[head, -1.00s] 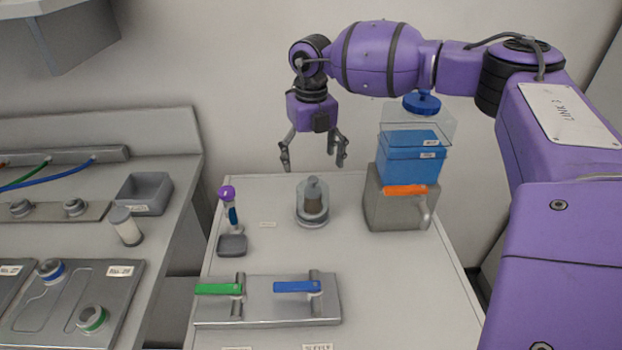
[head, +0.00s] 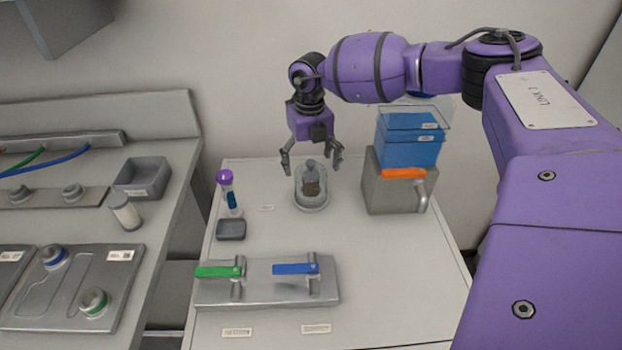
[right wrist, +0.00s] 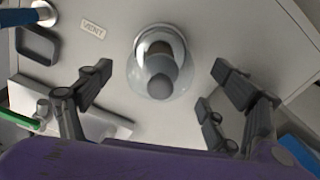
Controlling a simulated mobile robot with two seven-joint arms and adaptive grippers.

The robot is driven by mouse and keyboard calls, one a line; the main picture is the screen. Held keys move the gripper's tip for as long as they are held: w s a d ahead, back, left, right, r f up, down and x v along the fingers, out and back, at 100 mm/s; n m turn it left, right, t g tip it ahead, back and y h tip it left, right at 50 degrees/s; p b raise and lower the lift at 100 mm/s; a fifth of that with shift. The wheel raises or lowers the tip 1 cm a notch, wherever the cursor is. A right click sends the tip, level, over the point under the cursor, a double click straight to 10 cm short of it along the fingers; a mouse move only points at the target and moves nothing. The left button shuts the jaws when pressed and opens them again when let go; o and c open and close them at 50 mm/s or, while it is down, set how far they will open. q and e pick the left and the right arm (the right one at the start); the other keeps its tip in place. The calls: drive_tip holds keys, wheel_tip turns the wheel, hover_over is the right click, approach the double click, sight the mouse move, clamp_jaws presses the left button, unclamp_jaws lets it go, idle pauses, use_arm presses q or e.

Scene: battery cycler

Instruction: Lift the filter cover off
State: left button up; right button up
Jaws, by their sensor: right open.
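The filter cover (head: 311,172) is a clear dome with a grey knob on top. It stands upright on a round grey base (head: 311,207) on the white table, with a brown-grey element showing inside it. The cover also shows in the right wrist view (right wrist: 158,64), its knob pointing toward the camera. My right gripper (head: 312,170) is open and points down, its fingers spread to either side of the cover's top. In the right wrist view the fingers (right wrist: 160,90) are clear of the cover and nothing is between them but the knob's region. My left gripper does not show.
A grey dispenser (head: 385,195) with a blue tank and orange handle stands close on the right. A purple-capped tube (head: 226,195) and a small dark tray (head: 231,230) are at left. A valve plate (head: 267,290) with green and blue levers lies in front.

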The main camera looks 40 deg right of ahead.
drive_tip(key=shift+c, duration=0.3)
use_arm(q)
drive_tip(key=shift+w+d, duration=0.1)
use_arm(e)
drive_tip(key=c, duration=1.5)
drive_tip(key=shift+c, duration=0.2)
